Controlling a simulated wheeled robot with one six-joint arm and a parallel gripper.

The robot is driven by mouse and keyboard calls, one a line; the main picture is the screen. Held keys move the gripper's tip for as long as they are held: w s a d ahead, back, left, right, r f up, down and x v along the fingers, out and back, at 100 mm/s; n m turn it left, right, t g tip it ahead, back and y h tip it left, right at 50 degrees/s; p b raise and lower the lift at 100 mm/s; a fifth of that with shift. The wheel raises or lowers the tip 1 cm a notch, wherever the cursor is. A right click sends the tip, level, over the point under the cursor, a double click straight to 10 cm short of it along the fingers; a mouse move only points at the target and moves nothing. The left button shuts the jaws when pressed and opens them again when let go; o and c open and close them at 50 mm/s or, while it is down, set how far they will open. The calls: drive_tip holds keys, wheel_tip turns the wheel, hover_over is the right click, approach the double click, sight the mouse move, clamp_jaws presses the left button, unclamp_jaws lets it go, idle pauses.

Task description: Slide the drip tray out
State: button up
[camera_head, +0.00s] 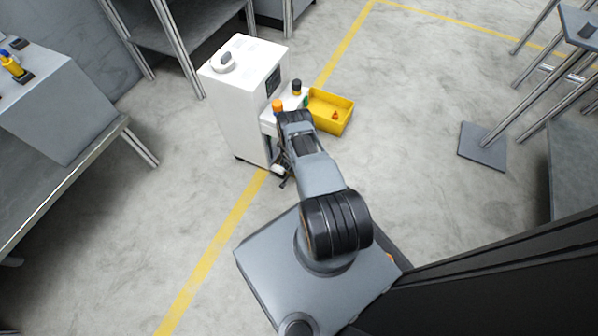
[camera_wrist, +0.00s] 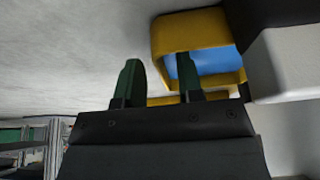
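A white cabinet (camera_head: 240,105) stands on the floor in the head view, with a knob on top and a dark panel on one side. I cannot make out the drip tray for certain. My gripper (camera_head: 283,178) is low beside the cabinet, partly hidden by my arm. In the wrist view my gripper (camera_wrist: 160,80) has its two green fingers apart. A yellow frame-like part (camera_wrist: 185,30) with a blue inside lies beyond the fingers. The right finger overlaps it in the picture; I cannot tell whether they touch. A pale block (camera_wrist: 290,55) is to the right.
A yellow bin (camera_head: 345,118) with a small orange item stands on the floor beside the cabinet. Bottles, one with an orange cap (camera_head: 278,105), stand on a ledge of the cabinet. A workbench (camera_head: 75,165) is at left.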

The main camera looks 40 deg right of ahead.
drive_tip(key=shift+f, duration=0.1)
clamp_jaws()
idle(0.3)
